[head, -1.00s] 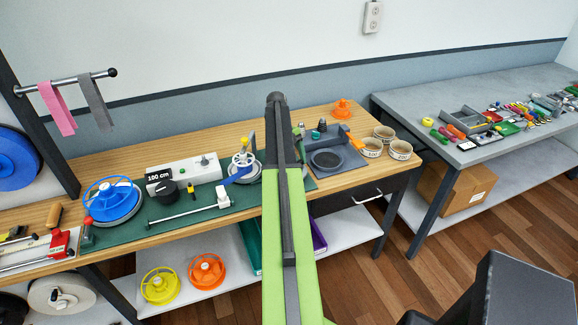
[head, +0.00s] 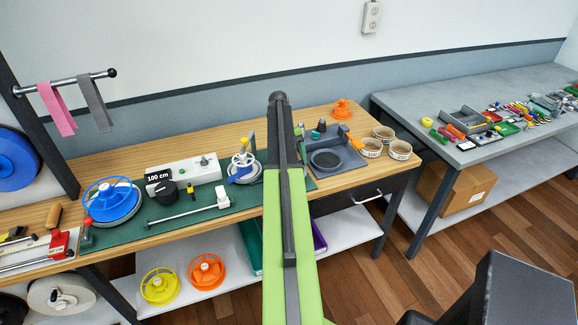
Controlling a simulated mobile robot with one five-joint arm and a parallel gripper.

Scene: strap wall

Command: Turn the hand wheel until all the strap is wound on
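The hand wheel (head: 243,163) is a small pale wheel with a yellow knob, on the green mat just left of my arm. A short piece of blue strap (head: 243,173) shows at its front. A large blue reel (head: 112,202) sits at the left of the mat. A white box (head: 201,171) stands between them with a black "100 cm" display (head: 158,176) and a black dial (head: 167,192). My green arm reaches over the bench right of the wheel. My gripper is hidden behind the arm, so its grip cannot be seen.
A rod with a white block (head: 222,197) lies in front of the box. A grey fixture with a round dish (head: 327,160) and several tape rolls (head: 399,150) are on the right. Yellow (head: 160,286) and orange (head: 207,271) reels sit on the lower shelf.

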